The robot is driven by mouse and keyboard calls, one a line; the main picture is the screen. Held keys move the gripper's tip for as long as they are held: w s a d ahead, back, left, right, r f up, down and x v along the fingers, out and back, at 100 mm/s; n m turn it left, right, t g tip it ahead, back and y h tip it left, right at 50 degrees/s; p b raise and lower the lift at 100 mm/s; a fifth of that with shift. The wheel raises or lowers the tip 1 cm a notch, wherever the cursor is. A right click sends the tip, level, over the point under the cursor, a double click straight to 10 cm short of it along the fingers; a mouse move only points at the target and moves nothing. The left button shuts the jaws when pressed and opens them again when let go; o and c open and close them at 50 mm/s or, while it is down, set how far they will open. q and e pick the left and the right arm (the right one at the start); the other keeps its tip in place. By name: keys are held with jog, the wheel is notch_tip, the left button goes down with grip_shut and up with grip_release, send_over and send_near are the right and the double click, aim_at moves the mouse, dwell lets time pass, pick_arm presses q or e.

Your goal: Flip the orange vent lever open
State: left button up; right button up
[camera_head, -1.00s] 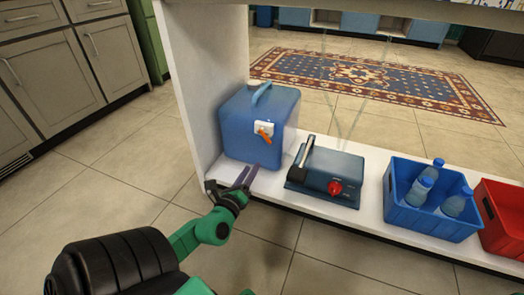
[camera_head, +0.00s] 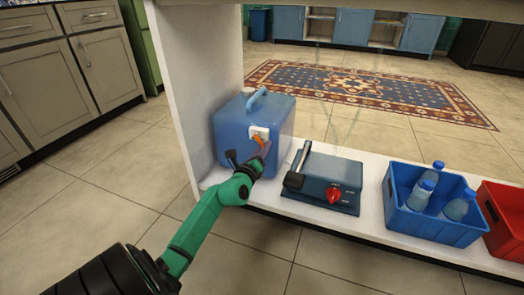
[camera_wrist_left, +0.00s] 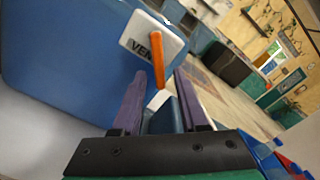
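The orange vent lever (camera_head: 257,140) sits on a white plate (camera_head: 260,131) on the front of a blue box-shaped container (camera_head: 228,135). In the left wrist view the orange lever (camera_wrist_left: 158,62) slants across the white plate (camera_wrist_left: 145,45) marked "VEN…", its lower end towards me. My left gripper (camera_head: 263,152) is right in front of the container, just below the plate. In the left wrist view its purple fingers (camera_wrist_left: 158,82) are apart, with the lever's lower end ahead between their tips. I cannot tell whether they touch it. My right gripper is out of view.
A blue device (camera_head: 330,175) with a red knob and black-handled lever stands right of the container on the white shelf (camera_head: 365,215). A blue crate (camera_head: 440,228) of bottles and a red crate (camera_head: 505,215) are farther right. A white side panel (camera_head: 190,80) rises at left.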

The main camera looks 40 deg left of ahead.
pick_arm(q)
grip_shut()
jog(key=shift+s+a+f+m, duration=0.1)
jog(key=shift+a+f+m, duration=0.1)
jog(key=shift+m, duration=0.35)
jog(key=shift+s+a+f+m, duration=0.1)
jog(key=shift+a+m, duration=0.05)
jog(key=shift+m, duration=0.4)
jog(key=shift+o, duration=0.9)
grip_release()
